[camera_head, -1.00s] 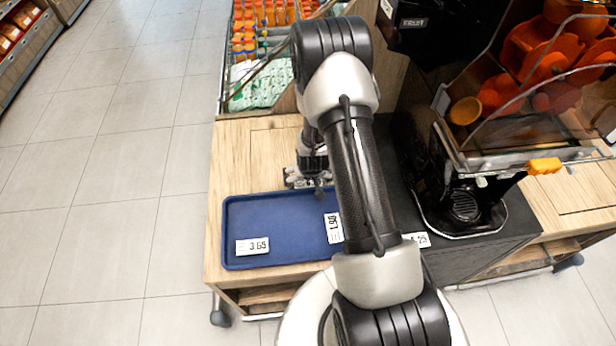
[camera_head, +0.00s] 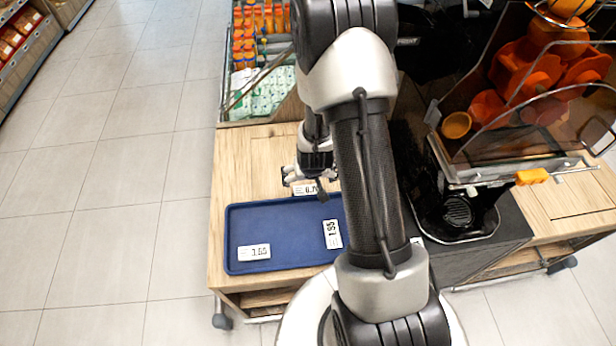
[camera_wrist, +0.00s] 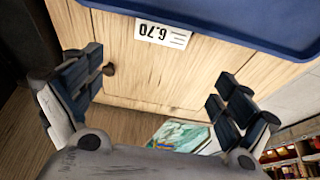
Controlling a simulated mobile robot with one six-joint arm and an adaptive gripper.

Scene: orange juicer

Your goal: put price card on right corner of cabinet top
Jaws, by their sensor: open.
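A white price card reading 6.70 (camera_wrist: 162,34) lies on the wooden cabinet top (camera_wrist: 150,80), against or just beside the rim of the blue tray. In the head view this card (camera_head: 306,189) shows at the tray's far edge, partly covered by my gripper (camera_head: 310,178). In the wrist view my gripper (camera_wrist: 160,88) is open, its two fingers wide apart with nothing between them, and the card is beyond the fingertips. Two other price cards lie in the tray, one at the left (camera_head: 254,252) and one turned sideways at the right (camera_head: 332,234).
The blue tray (camera_head: 232,225) takes up much of the wooden top. A black juicer (camera_head: 458,205) with orange parts stands to the right on a dark surface. A bin of bottles and green packs (camera_head: 258,88) is behind. Another card (camera_head: 416,241) is mostly hidden by my arm.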

